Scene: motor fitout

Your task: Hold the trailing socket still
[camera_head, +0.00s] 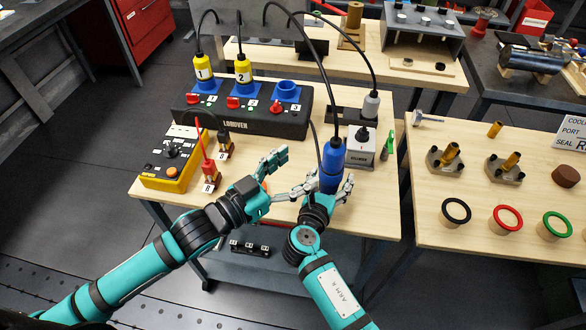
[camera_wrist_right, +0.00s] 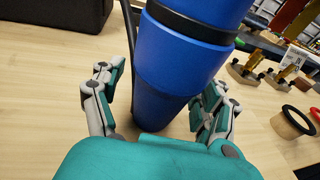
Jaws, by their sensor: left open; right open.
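The trailing socket is a blue cylinder (camera_head: 332,163) with a black cable at its top, near the front edge of the wooden bench. My right gripper (camera_head: 329,188) is open with its fingers on either side of the socket's lower part. The socket also fills the middle of the right wrist view (camera_wrist_right: 185,65), leaning, with a gap to the left finger; contact on the right is unclear. My left gripper (camera_head: 297,169) is open and empty, just left of the socket, fingers pointing toward it.
A black panel (camera_head: 243,120) with blue sockets and yellow plugs 1 and 2 stands behind. A yellow tester (camera_head: 170,158) with red and black probes is at left. A grey-white box (camera_head: 361,147) stands close right of the socket. Another bench (camera_head: 480,228) holds rings and brass parts.

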